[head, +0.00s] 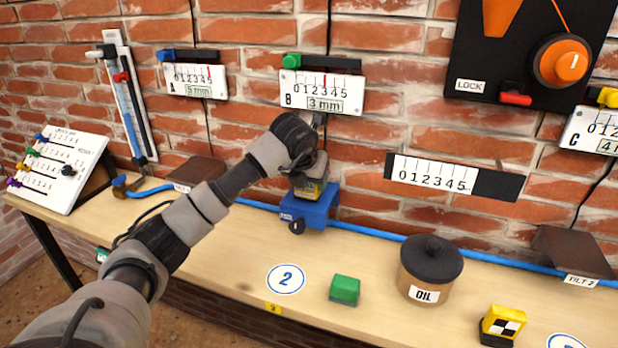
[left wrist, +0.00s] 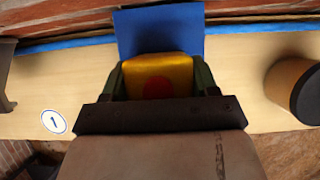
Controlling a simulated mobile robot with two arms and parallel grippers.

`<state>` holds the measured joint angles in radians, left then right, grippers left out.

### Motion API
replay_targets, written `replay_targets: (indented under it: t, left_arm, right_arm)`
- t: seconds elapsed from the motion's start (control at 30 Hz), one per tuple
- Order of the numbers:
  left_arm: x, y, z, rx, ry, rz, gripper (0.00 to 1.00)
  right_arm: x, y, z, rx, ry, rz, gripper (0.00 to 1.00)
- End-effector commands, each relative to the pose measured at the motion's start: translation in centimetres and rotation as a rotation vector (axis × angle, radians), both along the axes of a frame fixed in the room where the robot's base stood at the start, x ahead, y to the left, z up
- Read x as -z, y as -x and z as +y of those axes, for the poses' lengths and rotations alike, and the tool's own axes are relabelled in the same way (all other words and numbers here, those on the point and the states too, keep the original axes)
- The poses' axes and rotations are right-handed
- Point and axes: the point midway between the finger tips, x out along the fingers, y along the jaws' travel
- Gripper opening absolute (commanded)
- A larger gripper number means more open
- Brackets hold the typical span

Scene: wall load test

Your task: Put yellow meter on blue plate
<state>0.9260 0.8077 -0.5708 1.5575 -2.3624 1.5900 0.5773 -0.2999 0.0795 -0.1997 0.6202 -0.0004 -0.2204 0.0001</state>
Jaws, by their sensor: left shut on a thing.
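The yellow meter (head: 312,188) is a small yellow block with a dark part, held at the end of my left arm in the head view. In the left wrist view the yellow meter (left wrist: 180,68) shows a red round spot. My left gripper (head: 308,172) is shut on it, with a finger on each side. The blue plate (head: 316,212) is at the back of the bench near the wall, right at the meter. It also shows behind the meter in the left wrist view (left wrist: 160,27). I cannot tell whether they touch. My right gripper is not in view.
On the bench are a green block (head: 344,290), an oil pot (head: 430,268) with a dark lid and a yellow checkered block (head: 502,325). A blue hose (head: 385,234) runs along the back. Gauges and a black lock panel (head: 490,45) hang on the brick wall.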

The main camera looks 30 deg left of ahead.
Motion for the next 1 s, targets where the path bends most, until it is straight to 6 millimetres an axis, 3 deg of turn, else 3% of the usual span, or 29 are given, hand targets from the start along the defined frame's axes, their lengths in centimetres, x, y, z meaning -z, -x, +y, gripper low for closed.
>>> replay_targets:
  t: [0.4, 0.43, 0.6, 0.87, 1.0]
  left_arm:
    - [0.6, 0.0, 0.0, 0.000, 0.000, -0.004, 0.25]
    - [0.6, 0.0, 0.0, 0.000, 0.000, -0.002, 0.62]
    - [0.6, 0.0, 0.0, 0.000, 0.000, -0.001, 0.85]
    - [0.4, 0.0, 0.0, 0.000, 0.000, -0.001, 0.85]
    - [-0.6, 0.4, -0.1, 0.000, -0.001, -0.005, 0.85]
  right_arm:
    - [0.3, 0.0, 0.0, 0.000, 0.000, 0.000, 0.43]
    - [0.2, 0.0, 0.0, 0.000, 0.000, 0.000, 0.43]
    - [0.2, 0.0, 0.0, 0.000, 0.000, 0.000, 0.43]
    - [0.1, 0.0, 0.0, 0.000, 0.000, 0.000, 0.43]
    - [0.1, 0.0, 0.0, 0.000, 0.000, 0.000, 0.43]
